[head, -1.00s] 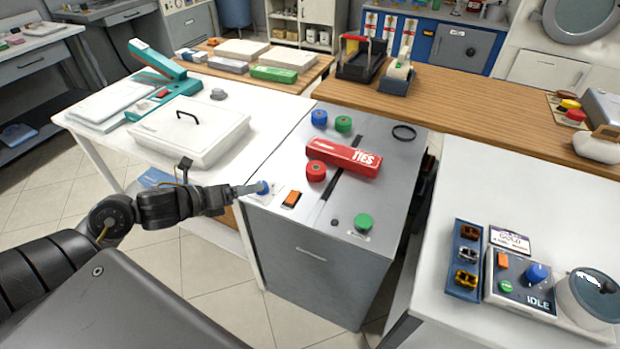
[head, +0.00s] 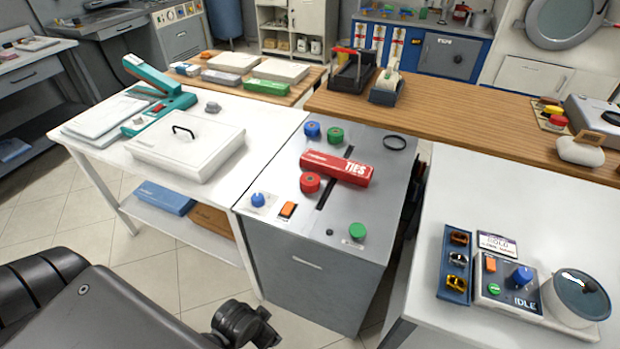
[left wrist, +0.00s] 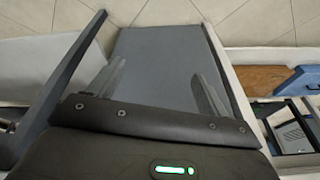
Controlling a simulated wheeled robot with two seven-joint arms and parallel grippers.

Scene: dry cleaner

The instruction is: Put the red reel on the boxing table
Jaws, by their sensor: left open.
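I cannot tell which surface is the boxing table. My left arm shows low in the head view, below the cabinet top, with its fingers out of sight there. In the left wrist view my left gripper (left wrist: 158,70) is open and empty, its fingers spread before a grey panel. My right gripper is not in view.
A white table (head: 265,132) adjoins at left, a wooden counter (head: 470,120) behind, a white table (head: 530,180) at right.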

